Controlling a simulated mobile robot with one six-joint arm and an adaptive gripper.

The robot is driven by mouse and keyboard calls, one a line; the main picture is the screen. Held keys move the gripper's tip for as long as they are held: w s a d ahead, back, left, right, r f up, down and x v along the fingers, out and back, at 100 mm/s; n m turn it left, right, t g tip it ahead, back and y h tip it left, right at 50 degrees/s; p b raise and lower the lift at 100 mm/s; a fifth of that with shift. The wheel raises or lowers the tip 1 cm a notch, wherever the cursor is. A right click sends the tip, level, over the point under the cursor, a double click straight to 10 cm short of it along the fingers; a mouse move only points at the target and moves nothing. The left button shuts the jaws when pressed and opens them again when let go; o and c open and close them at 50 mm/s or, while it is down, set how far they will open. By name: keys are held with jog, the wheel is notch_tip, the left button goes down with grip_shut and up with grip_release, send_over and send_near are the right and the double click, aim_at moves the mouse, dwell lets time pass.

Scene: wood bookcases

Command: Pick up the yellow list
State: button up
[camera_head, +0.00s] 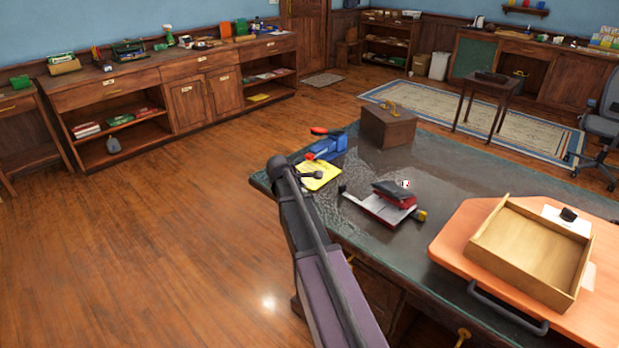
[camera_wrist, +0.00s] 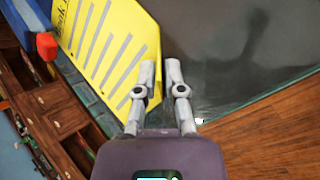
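The yellow list (camera_head: 322,176) lies on the dark green desktop near its left corner, beside a blue object. In the wrist view the yellow list (camera_wrist: 112,48), with grey lines and dark writing, fills the upper left. My gripper (camera_wrist: 160,66) is over its right edge, with a narrow gap between the two grey fingers. In the head view my gripper (camera_head: 302,173) reaches the list's left side, and my arm hides part of the desk edge. Whether the fingers touch the list cannot be told.
The blue object (camera_head: 326,147) with red parts stands just behind the list. A red and black stapler-like device (camera_head: 392,200) and a wooden box (camera_head: 388,127) are farther right on the desk. An orange board (camera_head: 456,246) bears an empty wooden tray (camera_head: 488,245). Floor to the left is clear.

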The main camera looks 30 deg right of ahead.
dwell(0.3)
grip_shut()
jog(key=shift+r, duration=0.25)
